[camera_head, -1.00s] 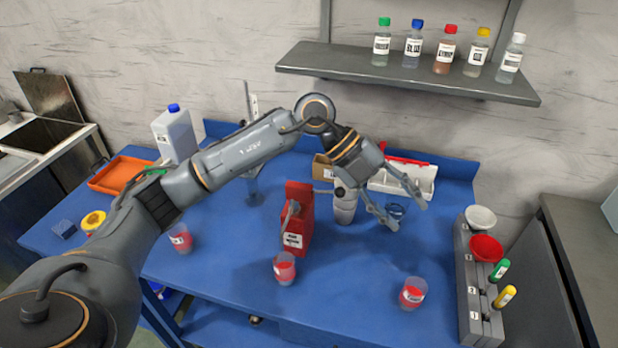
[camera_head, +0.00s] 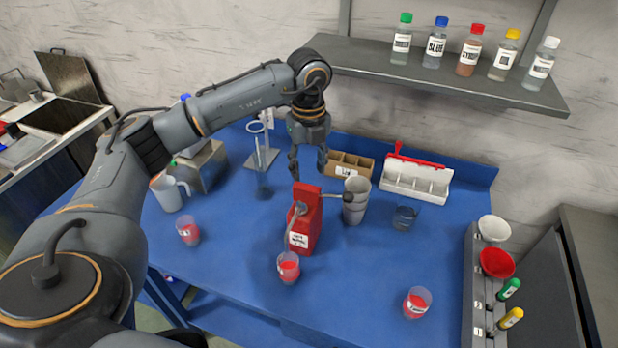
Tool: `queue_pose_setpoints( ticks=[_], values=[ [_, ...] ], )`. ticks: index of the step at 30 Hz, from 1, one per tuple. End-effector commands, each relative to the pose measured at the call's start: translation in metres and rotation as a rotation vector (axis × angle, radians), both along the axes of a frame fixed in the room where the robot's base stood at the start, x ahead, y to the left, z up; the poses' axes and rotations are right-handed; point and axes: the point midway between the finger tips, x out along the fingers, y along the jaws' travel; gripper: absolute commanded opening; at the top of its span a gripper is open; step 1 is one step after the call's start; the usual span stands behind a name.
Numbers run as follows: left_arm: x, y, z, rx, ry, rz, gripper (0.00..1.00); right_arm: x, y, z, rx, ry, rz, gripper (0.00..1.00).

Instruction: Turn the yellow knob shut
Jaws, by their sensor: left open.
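A yellow knob-like piece (camera_head: 511,318) with a pale label sticks out of the grey rack (camera_head: 470,312) at the right of the table. It lies tilted below a similar green piece (camera_head: 509,288). How far it is turned cannot be told. My left gripper (camera_head: 308,168) points down, open and empty, above the back middle of the table. It is behind the red dispenser (camera_head: 305,222), far to the left of the yellow piece. My right gripper is not in view.
White (camera_head: 494,228) and red (camera_head: 497,262) funnels top the rack. Grey stacked cups (camera_head: 355,205), a cardboard box (camera_head: 352,163) and a white tray (camera_head: 415,185) stand mid-back. A cup (camera_head: 417,302) of red stands near the front; bare blue table surrounds it. Bottles line the shelf (camera_head: 440,80) above.

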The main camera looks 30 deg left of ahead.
Motion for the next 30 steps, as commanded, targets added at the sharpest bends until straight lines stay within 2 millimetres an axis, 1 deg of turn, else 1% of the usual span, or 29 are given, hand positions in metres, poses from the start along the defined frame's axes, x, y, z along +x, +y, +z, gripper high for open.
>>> queue_pose_setpoints(
  ticks=[1,3,9,15,21,23,24,28,30],
  values=[
    [-0.001,0.000,-0.009,0.001,0.005,0.000,0.47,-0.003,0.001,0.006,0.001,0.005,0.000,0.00],
    [-0.001,0.000,-0.022,0.000,0.004,0.000,0.47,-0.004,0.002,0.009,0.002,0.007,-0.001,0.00],
    [0.000,0.000,-0.047,-0.001,0.002,0.000,0.47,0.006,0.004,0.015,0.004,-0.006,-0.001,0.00],
    [0.001,0.000,-0.055,-0.001,-0.001,0.000,0.47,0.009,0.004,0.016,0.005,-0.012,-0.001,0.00],
    [0.001,-0.001,-0.055,-0.001,0.000,-0.001,0.47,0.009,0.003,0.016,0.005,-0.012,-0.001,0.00],
    [0.001,-0.001,-0.055,-0.001,0.000,-0.001,0.34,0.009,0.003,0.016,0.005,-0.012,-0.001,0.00],
    [0.001,-0.001,-0.055,-0.001,0.000,-0.001,0.26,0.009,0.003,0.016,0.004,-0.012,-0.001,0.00],
    [0.000,-0.001,-0.055,-0.001,0.000,-0.001,0.00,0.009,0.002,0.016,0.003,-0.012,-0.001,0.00],
    [0.000,-0.001,-0.055,-0.001,0.000,-0.001,0.00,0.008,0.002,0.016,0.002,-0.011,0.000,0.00]
  ],
)
